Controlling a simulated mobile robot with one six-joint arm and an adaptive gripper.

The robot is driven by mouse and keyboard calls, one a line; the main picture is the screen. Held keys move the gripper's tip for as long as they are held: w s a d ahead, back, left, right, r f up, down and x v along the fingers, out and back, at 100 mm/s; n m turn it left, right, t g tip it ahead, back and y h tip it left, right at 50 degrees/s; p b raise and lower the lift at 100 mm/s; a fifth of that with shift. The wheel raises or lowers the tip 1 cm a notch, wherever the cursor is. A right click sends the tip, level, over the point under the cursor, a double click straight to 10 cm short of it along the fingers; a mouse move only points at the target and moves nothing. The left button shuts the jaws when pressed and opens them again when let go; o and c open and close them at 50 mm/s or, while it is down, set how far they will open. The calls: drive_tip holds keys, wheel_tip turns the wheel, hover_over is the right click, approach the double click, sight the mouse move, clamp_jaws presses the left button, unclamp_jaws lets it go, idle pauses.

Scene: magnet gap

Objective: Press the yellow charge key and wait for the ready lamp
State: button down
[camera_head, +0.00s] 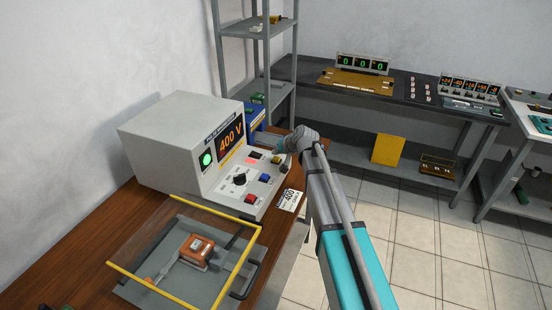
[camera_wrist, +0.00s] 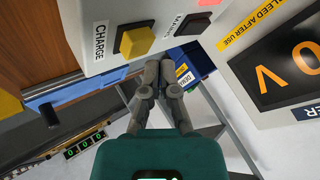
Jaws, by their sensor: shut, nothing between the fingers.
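The yellow charge key (camera_wrist: 137,41) is a square button beside the label CHARGE on the pale sloping panel of a grey power unit (camera_head: 165,140). In the head view the key (camera_head: 277,160) is small, close by my gripper (camera_head: 282,148). My gripper is shut and empty; in the wrist view its fingertips (camera_wrist: 160,66) appear just beside the key, and I cannot tell whether they touch it. The unit's display (camera_head: 231,139) reads 400 V. A round green lamp (camera_head: 206,159) glows left of it; I cannot read a label naming it ready.
The panel also bears a black knob (camera_head: 239,179), a blue key (camera_head: 264,178) and a red key (camera_head: 251,199). A tray with a yellow-edged clear cover (camera_head: 185,289) stands in front. A grey shelf rack (camera_head: 252,32) is behind. Tiled floor to the right is open.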

sight(277, 159)
drive_tip(key=shift+r, duration=0.15)
drive_tip(key=shift+r+p, duration=2.4)
drive_tip(key=shift+p, duration=0.15)
drive_tip(key=s+d+f+g+h, duration=0.2)
drive_tip(key=s+d, duration=0.3)
drive_tip(key=s, duration=0.5)
drive_tip(key=s+d+f+g+h, duration=0.1)
drive_tip(key=s+d+g+h, duration=0.1)
drive_tip(key=s+d, duration=0.4)
drive_tip(key=s+d+f+g+h, duration=0.2)
drive_tip(key=s+d, duration=0.4)
drive_tip(key=s, duration=1)
drive_tip(key=shift+d+f+g, duration=0.15)
drive_tip(key=shift+f+g, duration=0.2)
drive_tip(key=shift+g, duration=0.05)
